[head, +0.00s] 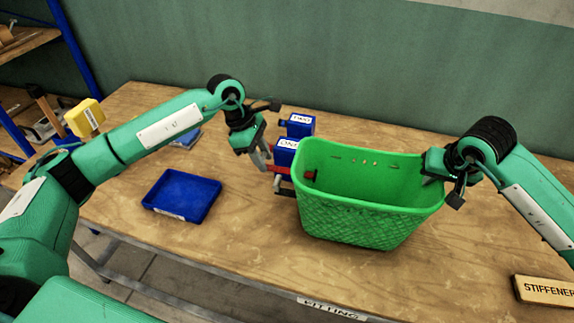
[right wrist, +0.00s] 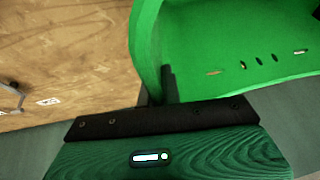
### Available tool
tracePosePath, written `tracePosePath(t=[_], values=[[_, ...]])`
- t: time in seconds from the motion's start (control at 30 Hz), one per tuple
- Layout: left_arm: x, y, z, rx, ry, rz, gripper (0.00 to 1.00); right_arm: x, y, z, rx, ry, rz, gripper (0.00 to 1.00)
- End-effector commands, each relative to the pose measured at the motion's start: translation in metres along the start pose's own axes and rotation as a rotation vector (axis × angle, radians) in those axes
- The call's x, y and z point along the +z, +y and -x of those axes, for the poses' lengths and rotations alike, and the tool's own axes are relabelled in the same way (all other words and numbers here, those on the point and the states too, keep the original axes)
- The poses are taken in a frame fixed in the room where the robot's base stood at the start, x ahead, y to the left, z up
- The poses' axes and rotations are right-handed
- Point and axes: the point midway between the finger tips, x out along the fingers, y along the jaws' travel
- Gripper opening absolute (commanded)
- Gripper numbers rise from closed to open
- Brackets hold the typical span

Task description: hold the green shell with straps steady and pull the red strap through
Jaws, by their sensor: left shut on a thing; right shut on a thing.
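The green shell (head: 352,216) is a basket-like tub with a woven front, standing upright on the table; slots show in its back wall. In the right wrist view its green wall (right wrist: 148,50) and slotted inside show close up. A red strap (head: 289,171) runs out at the shell's left side, with a red piece inside the left wall. My left gripper (head: 264,163) is shut on the red strap just left of the shell. My right gripper (head: 440,178) is shut on the shell's right rim. Its fingertips are partly hidden.
Blue blocks labelled ONE (head: 286,151) and TWO (head: 300,124) stand behind the strap. An empty blue tray (head: 182,195) lies left of the shell. A wooden STIFFENER sign (head: 545,291) lies at the right front. The table (head: 250,240) is bare between tray and shell.

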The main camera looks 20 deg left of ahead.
Motion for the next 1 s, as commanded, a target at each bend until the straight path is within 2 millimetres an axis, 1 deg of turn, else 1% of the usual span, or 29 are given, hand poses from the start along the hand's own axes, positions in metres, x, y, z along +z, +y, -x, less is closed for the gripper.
tracePosePath(t=[0.47, 0.5, 0.57, 0.6, 0.63, 0.9, 1.0], values=[[-0.015, 0.000, 0.006, 0.000, 0.001, 0.003, 0.05, 0.000, 0.001, 0.000, 0.003, 0.000, -0.002, 0.00], [-0.015, 0.000, 0.006, 0.000, 0.001, 0.002, 0.34, 0.000, 0.001, 0.000, 0.003, 0.000, -0.002, 0.00], [-0.015, 0.000, 0.006, 0.000, 0.001, 0.002, 0.46, 0.000, 0.001, 0.000, 0.003, 0.000, -0.001, 0.00], [-0.015, 0.000, 0.006, 0.000, 0.001, 0.001, 0.54, 0.000, 0.001, 0.000, 0.003, 0.000, -0.001, 0.00], [-0.014, 0.000, 0.006, 0.000, 0.000, 0.001, 0.58, 0.000, 0.001, 0.000, 0.003, 0.000, -0.001, 0.00], [-0.014, 0.000, 0.006, 0.000, 0.000, 0.000, 0.58, 0.000, 0.001, 0.000, 0.001, 0.000, -0.001, 0.00], [-0.014, 0.001, 0.012, 0.001, 0.000, 0.000, 0.58, 0.000, 0.001, 0.000, 0.001, 0.000, -0.001, 0.00]])
